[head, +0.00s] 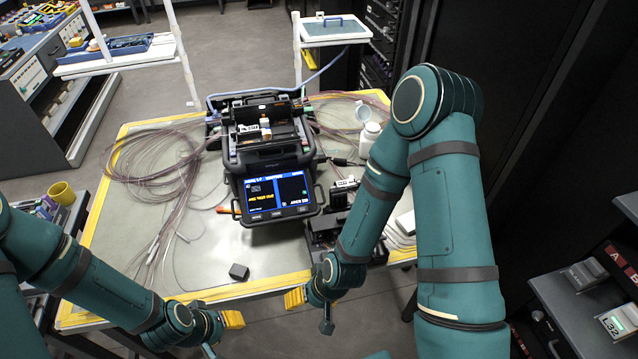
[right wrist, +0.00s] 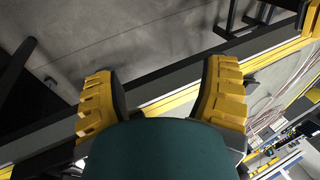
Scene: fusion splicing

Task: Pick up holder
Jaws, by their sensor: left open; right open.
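A small dark grey block (head: 239,271), which may be the holder, lies on the work mat near the table's front edge. My left gripper (head: 221,334) is open and empty, in front of the block and close to the yellow front edge in the head view. My right gripper (head: 308,313) is at the front edge, right of the block and apart from it. In the right wrist view its two yellow-padded fingers (right wrist: 160,88) are spread with nothing between them. The fusion splicer (head: 270,160) stands behind the block with its screen lit.
A black device (head: 338,225) stands right of the splicer, beside my right forearm. Coiled fibres (head: 150,170) cover the mat's left part. A white bottle (head: 369,140) stands at the back right. The mat around the block is mostly clear. A yellow cup (head: 61,193) is at far left.

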